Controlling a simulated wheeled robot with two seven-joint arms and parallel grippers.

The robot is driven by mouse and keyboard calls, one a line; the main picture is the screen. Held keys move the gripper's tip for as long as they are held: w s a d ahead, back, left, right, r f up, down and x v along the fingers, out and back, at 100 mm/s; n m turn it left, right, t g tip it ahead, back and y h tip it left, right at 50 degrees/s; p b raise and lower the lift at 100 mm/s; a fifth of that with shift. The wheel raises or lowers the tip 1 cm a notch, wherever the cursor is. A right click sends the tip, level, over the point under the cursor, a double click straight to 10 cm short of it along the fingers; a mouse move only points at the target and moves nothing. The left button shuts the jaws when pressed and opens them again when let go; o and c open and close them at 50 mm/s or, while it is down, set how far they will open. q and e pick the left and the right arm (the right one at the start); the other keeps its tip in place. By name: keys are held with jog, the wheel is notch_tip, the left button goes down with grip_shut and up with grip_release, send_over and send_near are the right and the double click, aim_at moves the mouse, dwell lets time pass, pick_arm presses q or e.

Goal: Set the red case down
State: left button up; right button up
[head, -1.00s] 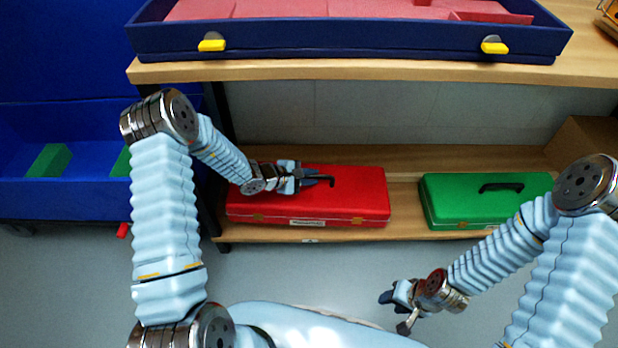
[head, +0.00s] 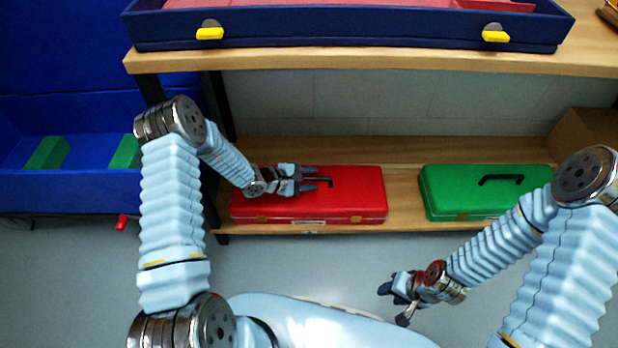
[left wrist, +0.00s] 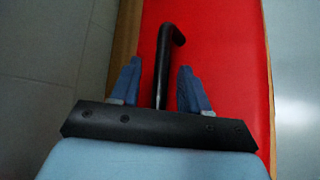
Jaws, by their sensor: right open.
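The red case (head: 358,196) lies flat on the lower wooden shelf, its black handle (head: 330,182) on top. It also fills much of the left wrist view (left wrist: 225,60). My left gripper (head: 318,177) is at the handle and open. In the left wrist view its blue fingers stand either side of the handle (left wrist: 164,62), with a gap visible on both sides. My right gripper (head: 388,292) is open and empty, in front of the shelf and low over the floor.
A green case (head: 470,200) lies on the same shelf (head: 400,222) to the right, with a gap between. Above is a wooden top (head: 350,62) with a dark blue open case (head: 350,38). A large blue case (head: 70,190) stands at the left.

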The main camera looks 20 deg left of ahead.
pick_arm(q)
jog(key=p+v, duration=0.1)
jog(key=v, duration=1)
jog(key=s+d+f+m+g+y, duration=0.2)
jog(key=s+d+f+m+g, duration=0.1)
jog(key=s+m, duration=0.4)
jog(key=s+d+f+m+g+y, duration=0.2)
jog(key=s+d+f+m+g, duration=0.2)
jog(key=s, duration=1)
jog(key=shift+d+f+m+y, duration=0.4)
jog(key=shift+d+f+m, duration=0.1)
jog(key=shift+d+m, duration=1.45)
jog(key=shift+s+d, duration=0.1)
